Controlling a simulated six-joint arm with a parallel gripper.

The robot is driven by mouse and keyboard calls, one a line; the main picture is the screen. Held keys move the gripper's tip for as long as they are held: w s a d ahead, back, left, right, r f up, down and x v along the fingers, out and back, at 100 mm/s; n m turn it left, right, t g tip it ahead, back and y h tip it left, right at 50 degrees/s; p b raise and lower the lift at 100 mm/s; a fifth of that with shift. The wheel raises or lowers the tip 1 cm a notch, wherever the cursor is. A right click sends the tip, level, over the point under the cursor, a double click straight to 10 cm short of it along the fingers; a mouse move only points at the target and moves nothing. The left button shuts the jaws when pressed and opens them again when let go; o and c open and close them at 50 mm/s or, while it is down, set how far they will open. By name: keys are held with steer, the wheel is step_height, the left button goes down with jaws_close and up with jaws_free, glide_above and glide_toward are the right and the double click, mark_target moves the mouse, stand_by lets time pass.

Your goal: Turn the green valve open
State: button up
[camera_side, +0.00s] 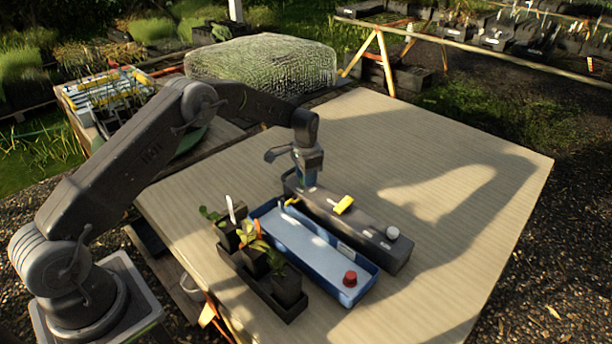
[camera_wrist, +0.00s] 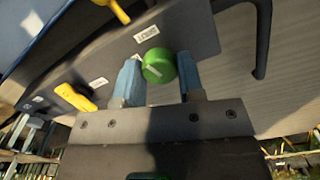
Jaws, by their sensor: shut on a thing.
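The green valve (camera_wrist: 158,66) is a round green knob with a pale mark across it, on a dark grey manifold box (camera_wrist: 200,30). In the wrist view my gripper (camera_wrist: 160,72) has its blue fingers on either side of the knob, shut on it. In the side view my gripper (camera_side: 308,172) points down at the far left end of the manifold box (camera_side: 385,250) and hides the green valve. A yellow handle (camera_side: 343,205) and a white knob (camera_side: 392,233) sit farther along the box; the yellow handle (camera_wrist: 76,97) also shows in the wrist view.
A blue tray (camera_side: 372,278) with a red knob (camera_side: 350,278) lies beside the box. A dark planter (camera_side: 262,288) with several potted plants stands left of it. The wooden table (camera_side: 450,170) is clear to the right.

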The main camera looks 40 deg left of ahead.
steer(key=n, duration=1.1)
steer(key=shift+n, duration=2)
steer(key=o, duration=0.9)
step_height(320, 180, up, 14)
steer(key=shift+f, duration=0.1)
